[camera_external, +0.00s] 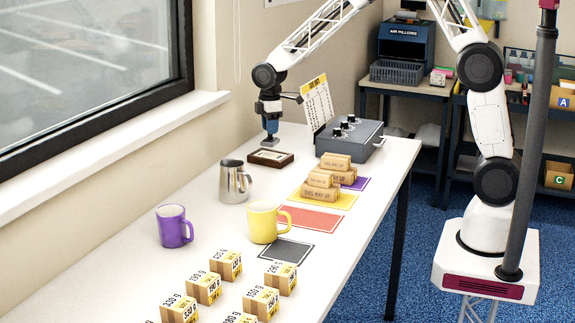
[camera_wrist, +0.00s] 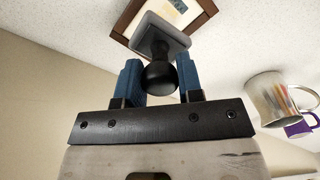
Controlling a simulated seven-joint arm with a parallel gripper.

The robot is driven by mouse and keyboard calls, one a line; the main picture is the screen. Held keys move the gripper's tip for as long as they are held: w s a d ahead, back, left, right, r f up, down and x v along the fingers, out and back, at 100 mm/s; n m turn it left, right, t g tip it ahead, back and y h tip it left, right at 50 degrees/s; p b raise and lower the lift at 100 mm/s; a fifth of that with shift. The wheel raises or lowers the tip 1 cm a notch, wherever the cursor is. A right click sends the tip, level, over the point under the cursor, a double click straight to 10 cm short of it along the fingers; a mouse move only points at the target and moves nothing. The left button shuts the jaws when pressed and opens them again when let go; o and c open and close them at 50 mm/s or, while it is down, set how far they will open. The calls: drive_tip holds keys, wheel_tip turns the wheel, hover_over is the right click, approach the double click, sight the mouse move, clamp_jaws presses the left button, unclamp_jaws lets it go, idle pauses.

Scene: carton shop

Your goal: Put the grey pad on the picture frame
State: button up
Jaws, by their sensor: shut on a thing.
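My gripper (camera_external: 270,122) is shut on the black knob of the grey pad (camera_external: 268,142), a flat grey plate. In the wrist view, the blue fingers (camera_wrist: 159,78) stand on either side of the knob, and the grey pad (camera_wrist: 158,35) shows beyond it. The picture frame (camera_external: 270,158), with a dark brown border, lies flat on the white table. It also shows in the wrist view (camera_wrist: 122,22), partly covered by the pad. The pad is at the frame's far side in the external view; I cannot tell whether they touch.
A steel pitcher (camera_external: 235,183) stands close in front of the frame. A grey control box (camera_external: 350,140) and an upright card (camera_external: 317,103) are to its right. Purple (camera_external: 172,228) and yellow (camera_external: 263,222) mugs, coloured mats and several cartons (camera_external: 203,288) fill the nearer table.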

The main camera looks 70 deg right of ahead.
sight(270, 136)
drive_tip(key=shift+f, duration=1.7)
drive_tip(key=shift+f, duration=0.15)
drive_tip(key=o, duration=0.9)
wheel_tip(270, 136, up, 12)
drive_tip(key=shift+r, duration=0.1)
